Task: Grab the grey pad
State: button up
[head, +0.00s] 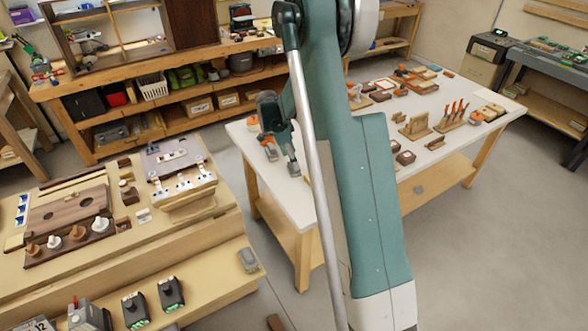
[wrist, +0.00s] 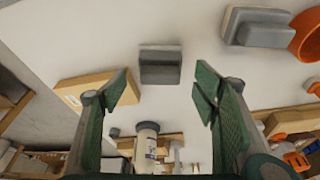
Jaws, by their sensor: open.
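A small grey pad (wrist: 160,66), darker on its near face, sits on the white table in the wrist view. It lies ahead of my gripper (wrist: 162,90), roughly centred between the two green fingertips. The fingers are spread apart with nothing between them, and the pad appears beyond their tips, apart from them. A second, larger grey block (wrist: 256,27) lies to the upper right, beside an orange object. In the head view my arm covers part of the white table (head: 450,165), and I cannot clearly pick out the pad there.
A cardboard-coloured box (wrist: 88,88) is close by the left finger. A white bottle (wrist: 147,140) shows between the fingers, lower in the wrist view. An orange rounded object (wrist: 307,38) is at the right. Wooden racks and tools (head: 418,127) stand farther along the table.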

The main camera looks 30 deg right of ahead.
jog(key=shift+x, duration=1.6)
jog(key=shift+c, duration=0.5)
jog(key=c, duration=0.9)
